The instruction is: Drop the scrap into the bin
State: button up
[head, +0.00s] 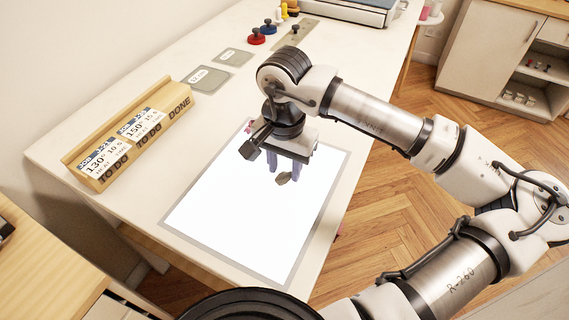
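A small dark grey-green piece (284,178), which looks like the scrap, shows just below and between my fingertips, over the bright white panel (235,225). I cannot tell whether it touches the panel. My gripper (284,170) points down over the far part of the panel. Its two purplish fingers stand apart, with a visible gap between them, and the piece does not look clamped. A dark round rim (250,300) shows at the bottom edge; I cannot tell whether it is the bin or part of my body.
A wooden job-card holder (130,140) stands at the table's left. Grey-green squares (207,79), red and blue knobbed pieces (256,37) and a flat machine (345,8) are farther back. A small pink-red thing (249,126) shows beside my gripper. Floor is open right of the table.

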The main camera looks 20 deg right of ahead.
jog(key=shift+o, duration=0.7)
